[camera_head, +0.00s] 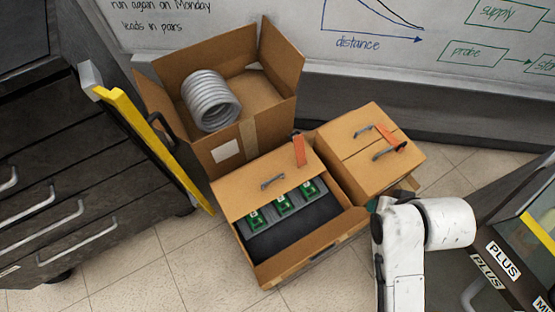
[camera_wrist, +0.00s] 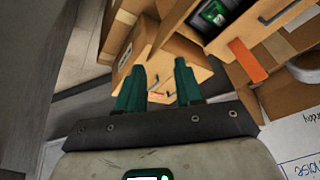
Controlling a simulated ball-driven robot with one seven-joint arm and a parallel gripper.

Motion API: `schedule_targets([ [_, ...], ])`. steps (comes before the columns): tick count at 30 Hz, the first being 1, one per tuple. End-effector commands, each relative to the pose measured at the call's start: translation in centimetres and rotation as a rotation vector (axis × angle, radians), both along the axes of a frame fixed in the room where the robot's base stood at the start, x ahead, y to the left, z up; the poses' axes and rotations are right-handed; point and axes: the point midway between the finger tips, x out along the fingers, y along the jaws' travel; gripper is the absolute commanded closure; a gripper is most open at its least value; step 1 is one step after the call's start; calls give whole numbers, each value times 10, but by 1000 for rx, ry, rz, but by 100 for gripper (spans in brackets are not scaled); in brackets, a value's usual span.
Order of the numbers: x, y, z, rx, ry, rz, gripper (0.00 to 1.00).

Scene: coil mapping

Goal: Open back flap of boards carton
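The boards carton (camera_head: 258,269) stands on the floor in the middle of the head view, with green boards (camera_head: 283,204) in dark foam. Its back flap (camera_head: 243,195) lies over the rear of the opening, with a grey handle (camera_head: 272,182) and an orange tab (camera_head: 299,151) near it. In the wrist view, this handle (camera_wrist: 284,13) and tab (camera_wrist: 247,60) are at upper right. My gripper (camera_wrist: 159,66) is open and empty, its teal fingers apart, facing the closed carton (camera_wrist: 195,72) rather than the flap. In the head view my wrist mostly hides it.
The closed carton (camera_head: 355,180) with two handles stands right of the boards carton. Behind left is an open carton (camera_head: 192,152) with a metal coil (camera_head: 209,101). A yellow-edged cart (camera_head: 150,140) stands left, a whiteboard (camera_head: 290,35) behind. Tiled floor (camera_head: 150,270) is clear in front.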

Motion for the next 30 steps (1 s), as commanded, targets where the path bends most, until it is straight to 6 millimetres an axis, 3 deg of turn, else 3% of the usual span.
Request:
schedule_targets([
  [14,50,62,-8,117,70,-212,64],
  [17,63,88,-11,151,98,-286,64],
  [25,94,200,-13,256,214,-587,64],
  [30,95,239,-13,280,257,-704,64],
])
